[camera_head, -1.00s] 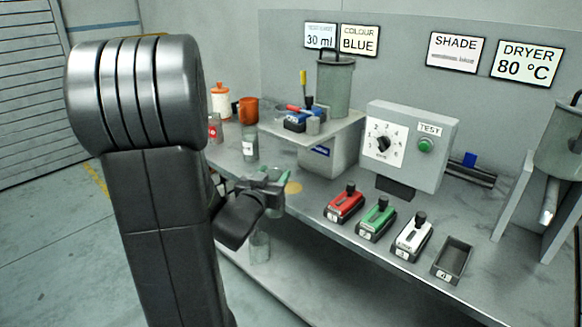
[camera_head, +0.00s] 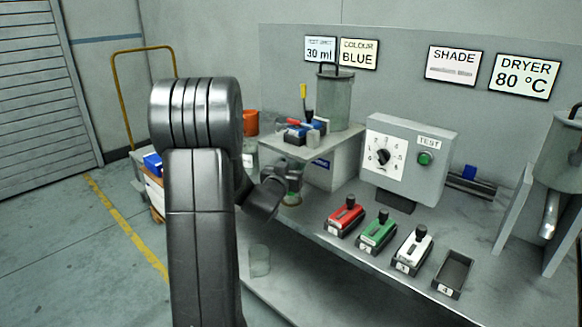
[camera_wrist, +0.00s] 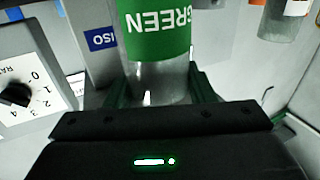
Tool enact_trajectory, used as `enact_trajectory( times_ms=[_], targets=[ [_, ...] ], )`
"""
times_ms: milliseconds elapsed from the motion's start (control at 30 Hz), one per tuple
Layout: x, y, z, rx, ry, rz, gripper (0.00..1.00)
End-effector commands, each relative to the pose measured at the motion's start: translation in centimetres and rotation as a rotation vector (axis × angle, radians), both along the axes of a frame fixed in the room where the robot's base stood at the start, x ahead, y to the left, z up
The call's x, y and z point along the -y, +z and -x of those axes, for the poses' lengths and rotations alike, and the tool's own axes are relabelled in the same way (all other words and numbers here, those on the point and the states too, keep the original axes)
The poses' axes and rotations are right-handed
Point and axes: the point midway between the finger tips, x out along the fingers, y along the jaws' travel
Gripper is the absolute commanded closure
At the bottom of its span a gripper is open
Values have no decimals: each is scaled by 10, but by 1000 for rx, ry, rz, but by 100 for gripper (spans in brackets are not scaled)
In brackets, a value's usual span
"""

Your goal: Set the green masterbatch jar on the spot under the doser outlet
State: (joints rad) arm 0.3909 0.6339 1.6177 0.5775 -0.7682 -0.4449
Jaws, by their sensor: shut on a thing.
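The green masterbatch jar is a clear jar with a green label reading GREEN (camera_wrist: 158,35), upside down in the wrist view. My gripper (camera_wrist: 165,90) is shut on the jar's clear part, with a finger on either side. In the head view my gripper (camera_head: 291,182) is low over the bench, in front of the raised shelf block. My wrist hides most of the jar there. The doser outlet is not clearly visible.
A grey lidded canister (camera_head: 335,98) stands on the raised shelf (camera_head: 318,150). The dial box (camera_head: 405,150) and red (camera_head: 345,216), green (camera_head: 376,232) and white (camera_head: 413,249) numbered units are to the right. A clear vessel (camera_head: 260,260) stands on the lower shelf.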

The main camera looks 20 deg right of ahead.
Motion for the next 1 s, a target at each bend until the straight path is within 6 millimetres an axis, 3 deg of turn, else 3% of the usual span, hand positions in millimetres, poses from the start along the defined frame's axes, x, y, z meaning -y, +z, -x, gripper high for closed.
enact_trajectory(
  times_ms=[267, 300, 400, 800, 1000],
  targets=[
    [0, -4, 0, 1, 0, 1, 90],
    [0, -3, 0, 1, 0, 1, 47],
    [0, -3, 0, 1, 0, 1, 29],
    [-1, 4, 0, 1, 0, 1, 29],
    [-29, 1, 28, 1, 3, 1, 29]
  ],
)
